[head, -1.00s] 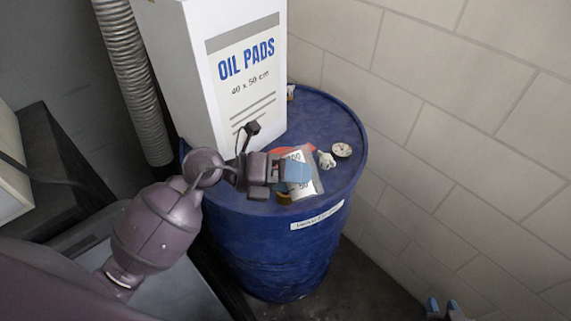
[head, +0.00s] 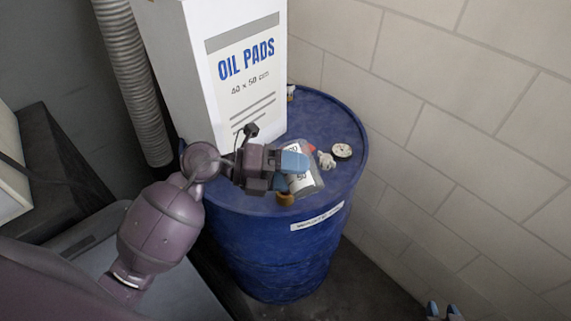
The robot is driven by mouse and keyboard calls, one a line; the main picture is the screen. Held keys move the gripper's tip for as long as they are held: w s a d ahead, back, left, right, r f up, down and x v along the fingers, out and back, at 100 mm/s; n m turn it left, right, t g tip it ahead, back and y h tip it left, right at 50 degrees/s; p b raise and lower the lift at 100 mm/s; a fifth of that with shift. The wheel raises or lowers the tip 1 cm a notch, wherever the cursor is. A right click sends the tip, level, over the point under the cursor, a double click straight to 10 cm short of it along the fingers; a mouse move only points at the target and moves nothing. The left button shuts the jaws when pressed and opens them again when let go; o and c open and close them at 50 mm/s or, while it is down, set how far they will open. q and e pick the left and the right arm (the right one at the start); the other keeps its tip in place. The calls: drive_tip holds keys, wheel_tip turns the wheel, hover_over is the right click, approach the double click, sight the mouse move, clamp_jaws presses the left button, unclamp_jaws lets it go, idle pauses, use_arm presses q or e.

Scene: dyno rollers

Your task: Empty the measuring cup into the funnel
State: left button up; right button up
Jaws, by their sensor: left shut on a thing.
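My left gripper (head: 293,164), with blue fingertips, is over the top of the blue drum and shut on the measuring cup (head: 306,181). The cup is a grey, see-through vessel with a white printed patch, partly hidden by the fingers; I cannot tell its exact tilt or contents. A small red patch (head: 311,148) shows just behind the cup; it may be part of the funnel, which I cannot make out otherwise. My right gripper (head: 443,310) is at the bottom right edge, away from the drum, its two blue fingertips apart with nothing between them.
The blue drum (head: 275,245) stands by a block wall (head: 460,120). A white oil pads box (head: 235,75) stands on it behind my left arm. A crumpled white piece (head: 326,160), a round pale lid (head: 342,150) and an orange-brown round thing (head: 285,199) lie on the top.

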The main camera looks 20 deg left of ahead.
use_arm(q)
drive_tip(key=shift+w+a+f+n+b, duration=0.2)
drive_tip(key=shift+w+f+n+b, duration=0.05)
drive_tip(key=shift+w+n+b, duration=0.15)
drive_tip(key=shift+a, duration=0.15)
drive_tip(key=shift+w, duration=0.1)
use_arm(e)
drive_tip(key=shift+s+f, duration=0.45)
drive_tip(key=shift+f, duration=0.4)
use_arm(q)
drive_tip(key=shift+r+n+h, duration=0.1)
drive_tip(key=shift+n+h, duration=0.2)
drive_tip(key=shift+w+r+n+p, duration=0.15)
drive_tip(key=shift+n+p, duration=0.15)
drive_tip(key=shift+p, duration=0.35)
use_arm(e)
drive_tip(key=shift+w+r, duration=0.3)
drive_tip(key=shift+r, duration=0.3)
drive_tip(key=shift+w+r, duration=0.3)
drive_tip(key=shift+r, duration=0.3)
use_arm(q)
drive_tip(key=shift+a+r+h, duration=0.1)
drive_tip(key=shift+h, duration=0.2)
use_arm(e)
drive_tip(key=shift+s+r, duration=0.1)
use_arm(q)
drive_tip(key=shift+p, duration=0.3)
use_arm(e)
drive_tip(key=shift+s, duration=0.1)
